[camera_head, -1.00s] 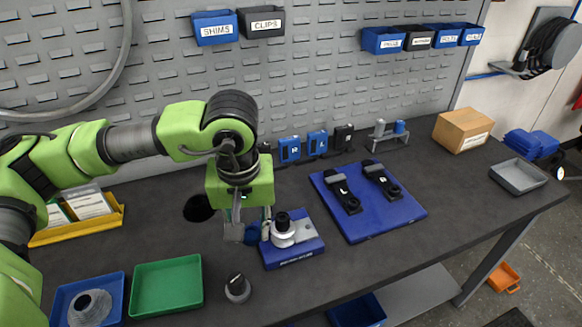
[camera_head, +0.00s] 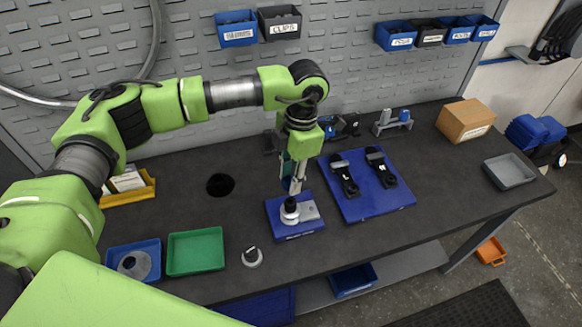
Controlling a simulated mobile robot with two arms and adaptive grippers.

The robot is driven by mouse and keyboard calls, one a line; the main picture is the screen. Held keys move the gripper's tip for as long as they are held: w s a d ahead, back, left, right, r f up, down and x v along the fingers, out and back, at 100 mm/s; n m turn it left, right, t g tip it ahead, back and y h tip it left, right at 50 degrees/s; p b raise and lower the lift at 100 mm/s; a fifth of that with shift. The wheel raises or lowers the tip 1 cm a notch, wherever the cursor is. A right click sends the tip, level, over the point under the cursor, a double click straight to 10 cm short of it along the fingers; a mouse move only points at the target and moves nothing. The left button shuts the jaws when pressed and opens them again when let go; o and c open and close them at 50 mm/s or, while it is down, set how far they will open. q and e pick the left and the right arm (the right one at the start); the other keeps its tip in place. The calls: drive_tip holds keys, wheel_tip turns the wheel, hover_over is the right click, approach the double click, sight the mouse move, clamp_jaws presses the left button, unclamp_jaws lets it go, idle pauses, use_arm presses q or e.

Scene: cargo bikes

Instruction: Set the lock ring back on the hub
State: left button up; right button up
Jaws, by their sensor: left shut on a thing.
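The hub (camera_head: 289,217) is a pale round part with a dark top, upright on a blue base (camera_head: 295,233) with a grey plate beside it. My left gripper (camera_head: 293,190) points down directly above the hub, its fingertips close to the dark top; I cannot tell whether they touch it. My right gripper is not in view.
A blue tray (camera_head: 152,246) holding a grey disc and an empty green tray (camera_head: 196,233) stand front left. A small grey knob (camera_head: 252,257) stands nearby. A blue mat (camera_head: 372,208) with two black tools lies to the right.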

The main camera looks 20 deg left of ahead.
sight(289, 203)
use_arm(q)
drive_tip(key=shift+f+b, duration=0.55)
drive_tip(key=shift+f, duration=0.7)
wheel_tip(289, 203, down, 2)
drive_tip(key=shift+f+b, duration=0.1)
drive_tip(key=shift+b, duration=0.4)
drive_tip(key=shift+f+b, duration=0.6)
drive_tip(key=shift+b, duration=0.05)
drive_tip(key=shift+f+b, duration=0.5)
drive_tip(key=shift+b, duration=0.35)
drive_tip(key=o, duration=1)
